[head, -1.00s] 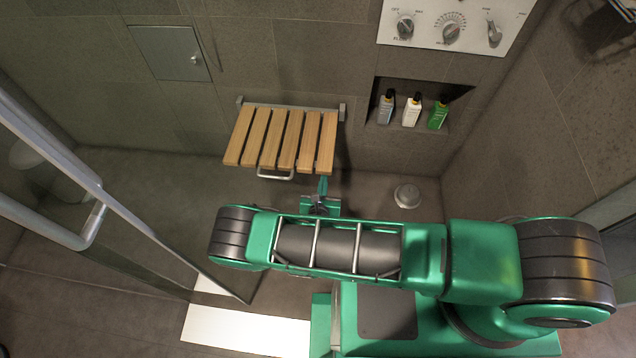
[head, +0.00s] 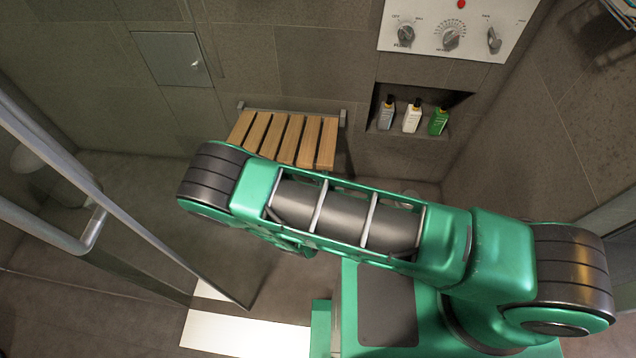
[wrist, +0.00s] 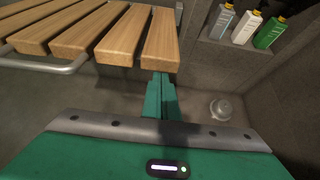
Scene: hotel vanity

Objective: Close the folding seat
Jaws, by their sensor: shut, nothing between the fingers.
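The folding seat (head: 288,136) is a set of wooden slats on a metal wall bracket. It is folded down, sticking out from the tiled wall. My arm hides its front left part in the head view. In the wrist view, the slats (wrist: 118,36) fill the upper left, with a metal bar (wrist: 48,64) below their front ends. My gripper (wrist: 160,82) is shut and empty, with its green fingers at the front end of the rightmost slat. The fingertips seem to reach under that slat; I cannot tell if they touch it.
A wall niche right of the seat holds several bottles (head: 411,116). A control panel (head: 455,28) is above it. A round metal fixture (wrist: 224,108) is on the floor at right. A glass door (head: 110,200) stands at left.

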